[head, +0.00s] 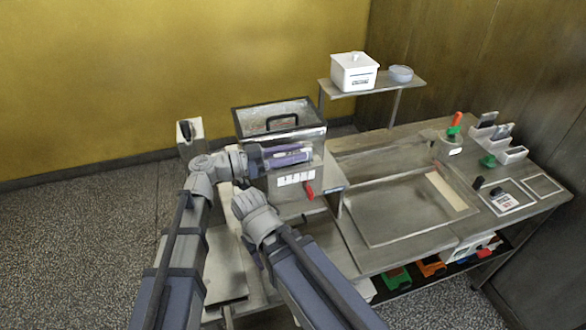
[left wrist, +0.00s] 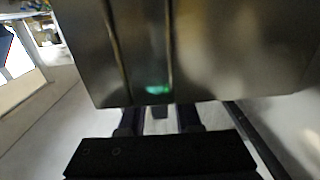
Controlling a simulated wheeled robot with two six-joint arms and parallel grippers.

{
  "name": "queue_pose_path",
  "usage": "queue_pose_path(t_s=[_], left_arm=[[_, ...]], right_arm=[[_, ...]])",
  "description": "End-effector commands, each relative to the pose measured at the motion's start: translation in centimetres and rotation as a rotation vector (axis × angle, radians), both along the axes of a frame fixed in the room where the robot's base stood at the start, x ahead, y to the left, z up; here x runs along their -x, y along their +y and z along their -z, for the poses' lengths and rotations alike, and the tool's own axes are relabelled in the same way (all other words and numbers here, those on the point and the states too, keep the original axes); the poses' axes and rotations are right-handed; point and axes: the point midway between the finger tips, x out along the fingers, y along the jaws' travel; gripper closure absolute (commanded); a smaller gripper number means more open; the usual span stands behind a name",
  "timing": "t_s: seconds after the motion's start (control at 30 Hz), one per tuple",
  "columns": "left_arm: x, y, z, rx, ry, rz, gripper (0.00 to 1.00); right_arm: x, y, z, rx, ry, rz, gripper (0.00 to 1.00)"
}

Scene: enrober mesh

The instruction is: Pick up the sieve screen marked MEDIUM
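No screen marked MEDIUM can be read in the head view; the lettering is too small. Flat framed pieces, a left one (head: 507,197) and a right one (head: 542,186), lie at the table's right end, and I cannot tell whether they are screens. My left gripper (head: 258,160) is at the front of the glass-lidded machine (head: 310,134), far from those pieces. In the left wrist view its dark fingers (left wrist: 158,120) stand apart, with a metal face (left wrist: 230,50) close ahead hiding their ends.
A shallow metal tray (head: 385,232) fills the table's middle. Behind it are a holder with a red-handled tool (head: 455,124) and small upright grey blocks (head: 503,132). A white lidded box (head: 354,72) stands on the raised shelf. Coloured items (head: 432,266) lie on the lower shelf.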

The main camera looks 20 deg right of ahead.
Motion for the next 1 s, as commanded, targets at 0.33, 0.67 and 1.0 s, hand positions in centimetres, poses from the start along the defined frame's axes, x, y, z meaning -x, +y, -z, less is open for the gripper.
queue_pose_path(t_s=[0.33, 0.67, 1.0], left_arm=[[0.0, 0.03, 0.0, 0.0, 0.0, 0.0, 1.0], [-0.01, 0.03, 0.0, 0.0, 0.0, 0.0, 1.0], [-0.01, 0.03, 0.0, 0.0, 0.0, 0.0, 1.0]], right_arm=[[0.0, 0.0, 0.0, 0.0, 0.0, 0.0, 0.53], [0.0, 0.0, 0.0, 0.0, 0.0, 0.0, 0.53], [0.0, 0.0, 0.0, 0.0, 0.0, 0.0, 0.53]])
